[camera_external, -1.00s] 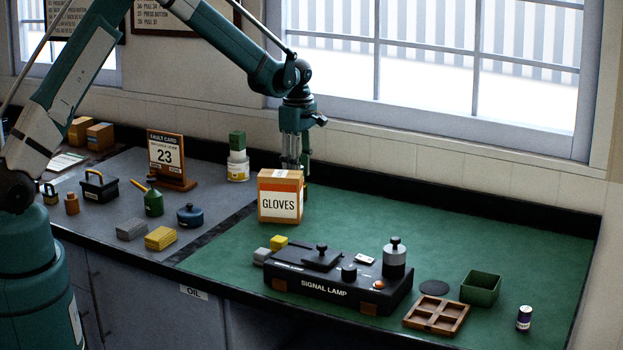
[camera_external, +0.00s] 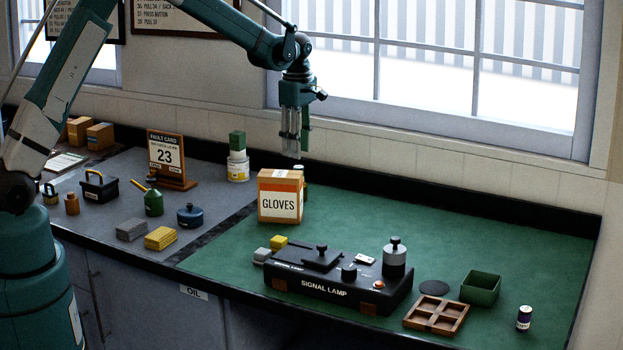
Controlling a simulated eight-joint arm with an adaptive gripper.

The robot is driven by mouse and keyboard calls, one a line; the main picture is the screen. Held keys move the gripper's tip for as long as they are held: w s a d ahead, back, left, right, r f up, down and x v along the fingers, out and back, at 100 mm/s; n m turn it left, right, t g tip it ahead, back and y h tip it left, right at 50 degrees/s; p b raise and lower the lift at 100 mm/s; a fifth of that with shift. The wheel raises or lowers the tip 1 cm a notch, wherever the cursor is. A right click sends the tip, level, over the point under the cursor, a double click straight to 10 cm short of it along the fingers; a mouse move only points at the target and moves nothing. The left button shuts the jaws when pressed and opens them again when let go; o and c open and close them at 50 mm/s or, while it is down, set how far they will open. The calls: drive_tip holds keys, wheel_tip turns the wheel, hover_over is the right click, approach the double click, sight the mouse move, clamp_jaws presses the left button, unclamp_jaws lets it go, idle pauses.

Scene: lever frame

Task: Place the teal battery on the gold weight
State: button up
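My gripper (camera_external: 296,154) hangs above and behind the GLOVES box, pointing down and clear of the bench. I cannot tell how far apart its fingers are, and I see nothing held in it. Just below it, a small light-topped item (camera_external: 299,168) and a brownish-gold edge (camera_external: 305,192) show past the box's right side. They are mostly hidden, so I cannot tell whether these are the teal battery and the gold weight, or whether one rests on the other. The one plain battery (camera_external: 524,318) stands upright at the front right and looks dark purple-blue, not teal.
The GLOVES box (camera_external: 281,200) hides the spot below my gripper. A wooden tray (camera_external: 437,316) and green bin (camera_external: 480,288) are at right. The green mat's back right is free.

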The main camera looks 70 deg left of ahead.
sight(298, 167)
drive_tip(key=shift+r, duration=2.35)
drive_tip(key=s+d+r+m+t, duration=0.1)
drive_tip(key=s+d+r+m, duration=0.4)
drive_tip(key=d, duration=0.4)
drive_tip(key=s+d+r+m+t, duration=0.1)
drive_tip(key=s+d+r+m, duration=0.2)
drive_tip(key=s+d+r, duration=0.35)
drive_tip(key=s+d+r+m+t, duration=0.1)
drive_tip(key=s+d+r+m, duration=0.4)
drive_tip(key=d, duration=0.6)
drive_tip(key=s+d+f+m+t, duration=0.1)
drive_tip(key=s+d+m+t, duration=0.1)
drive_tip(key=s+d+m, duration=0.4)
drive_tip(key=s+d+f+m+t, duration=0.1)
drive_tip(key=s+d+m+t, duration=0.1)
drive_tip(key=s+d+m, duration=0.4)
drive_tip(key=s+d, duration=0.5)
drive_tip(key=s, duration=0.6)
drive_tip(key=shift+s+d+f+m, duration=0.25)
drive_tip(key=shift+d+f+m, duration=0.05)
drive_tip(key=shift+d+f, duration=0.1)
